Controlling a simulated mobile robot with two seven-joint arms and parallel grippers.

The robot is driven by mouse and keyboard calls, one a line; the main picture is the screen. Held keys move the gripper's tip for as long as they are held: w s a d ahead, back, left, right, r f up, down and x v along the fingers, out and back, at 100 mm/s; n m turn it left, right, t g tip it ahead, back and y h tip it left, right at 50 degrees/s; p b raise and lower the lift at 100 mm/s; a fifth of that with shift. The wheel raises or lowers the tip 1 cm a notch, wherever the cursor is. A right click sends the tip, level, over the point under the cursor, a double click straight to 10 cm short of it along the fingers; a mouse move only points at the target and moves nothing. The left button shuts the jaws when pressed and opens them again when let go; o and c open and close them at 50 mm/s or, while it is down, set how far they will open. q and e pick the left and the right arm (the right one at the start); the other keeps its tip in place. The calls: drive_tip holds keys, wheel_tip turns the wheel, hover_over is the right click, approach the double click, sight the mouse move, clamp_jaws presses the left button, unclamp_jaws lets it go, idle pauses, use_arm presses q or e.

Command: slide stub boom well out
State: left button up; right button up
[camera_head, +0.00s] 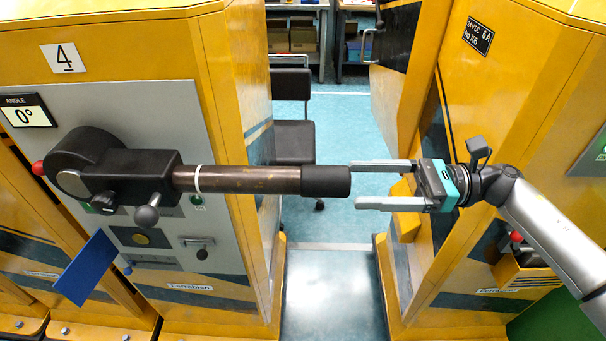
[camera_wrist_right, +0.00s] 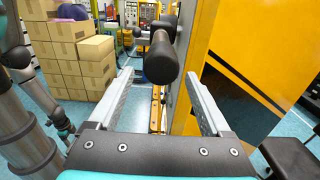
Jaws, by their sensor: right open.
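The stub boom (camera_head: 248,180) is a brown tube that reaches right from a black housing (camera_head: 125,172) on the cabinet marked 4. It has a white ring near the housing and a black end cap (camera_head: 326,181). My right gripper (camera_head: 354,184) is open and empty, with its fingertips at the free end of the cap. Its fingers point left towards the boom. In the right wrist view the black cap (camera_wrist_right: 164,60) lies ahead, at the gap between the open fingertips (camera_wrist_right: 158,76). Contact cannot be told. My left gripper is not in view.
The ANGLE display (camera_head: 27,111) reads 0°. A knob (camera_head: 147,215) and a blue plate (camera_head: 86,267) sit below the housing. A yellow cabinet (camera_head: 510,80) stands on the right. A black chair (camera_head: 293,140) stands in the gap behind. Cardboard boxes (camera_wrist_right: 75,50) are stacked beyond.

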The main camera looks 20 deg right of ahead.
sight(303, 182)
drive_tip(key=p+x, duration=0.2)
drive_tip(key=x, duration=0.8)
drive_tip(key=shift+w+a+p, duration=0.1)
drive_tip(key=shift+a+p, duration=0.1)
drive_tip(key=shift+p, duration=0.15)
drive_tip(key=shift+f, duration=0.1)
clamp_jaws()
idle(0.3)
